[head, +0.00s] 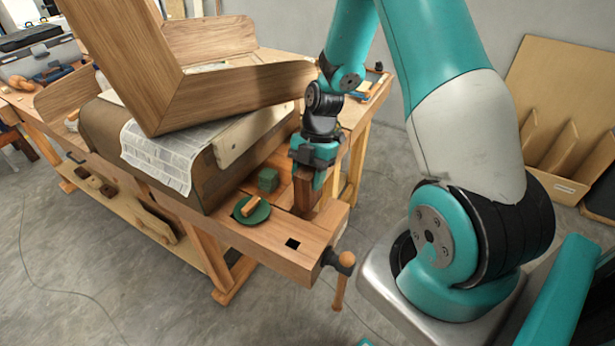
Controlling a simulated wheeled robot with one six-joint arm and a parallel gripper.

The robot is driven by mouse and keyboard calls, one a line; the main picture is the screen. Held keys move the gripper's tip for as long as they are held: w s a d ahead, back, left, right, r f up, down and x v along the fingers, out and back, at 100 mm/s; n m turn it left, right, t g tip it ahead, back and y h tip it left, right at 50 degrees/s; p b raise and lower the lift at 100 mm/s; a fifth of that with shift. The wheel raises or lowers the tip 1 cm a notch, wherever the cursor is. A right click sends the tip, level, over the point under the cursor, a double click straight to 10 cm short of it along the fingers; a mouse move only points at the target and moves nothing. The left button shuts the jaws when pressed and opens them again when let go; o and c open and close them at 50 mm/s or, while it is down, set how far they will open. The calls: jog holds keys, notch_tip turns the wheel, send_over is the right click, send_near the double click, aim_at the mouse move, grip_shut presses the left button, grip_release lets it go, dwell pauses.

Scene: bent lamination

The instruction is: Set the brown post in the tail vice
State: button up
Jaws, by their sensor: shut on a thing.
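My gripper (313,168) points down over the right end of the wooden workbench (265,235), shut on the brown post (306,190). The post is a dark brown upright piece below the fingers; its upper part is hidden by them. Its lower end is close to the bench end, but I cannot tell whether it touches the wood or sits in a gap. The tail vice (338,262) is at the bench's right end, with a dark screw and a wooden handle hanging down. A dark square hole shows in the wood beside it.
A large bent wooden lamination (215,92) rises over a newspaper-covered form (165,150) close behind.

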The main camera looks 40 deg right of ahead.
jog(key=shift+f+b, duration=2.9)
jog(key=shift+f, duration=0.45)
dwell(2.6)
jog(key=o, duration=1.5)
jog(key=shift+r+p, duration=3)
jog(key=shift+r, duration=1)
